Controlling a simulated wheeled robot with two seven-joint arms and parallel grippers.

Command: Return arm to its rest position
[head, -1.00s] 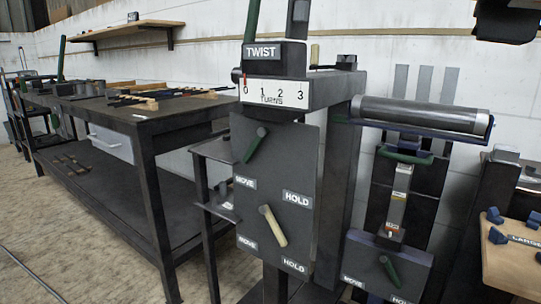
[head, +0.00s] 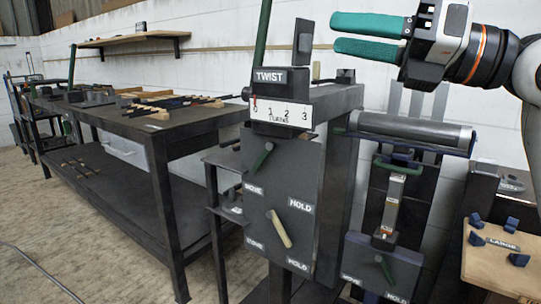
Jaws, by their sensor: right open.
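My right gripper (head: 368,36) is at the top right of the head view, with its two green fingers apart and pointing left. Nothing is between the fingers. It is in the air above the metal roller (head: 415,130) and right of the TWIST head (head: 283,79), touching neither. The grey panel (head: 285,205) below carries a green lever (head: 263,157) and a cream lever (head: 279,229), between MOVE and HOLD labels. A small panel (head: 378,265) at the right has another green lever (head: 386,268). My left gripper is not in view.
A dark workbench (head: 150,130) with tools and wooden pieces stands at the left. A shelf (head: 135,38) hangs on the white wall. A wooden board (head: 495,262) with blue blocks is at the lower right. The floor (head: 90,260) at the lower left is mostly clear.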

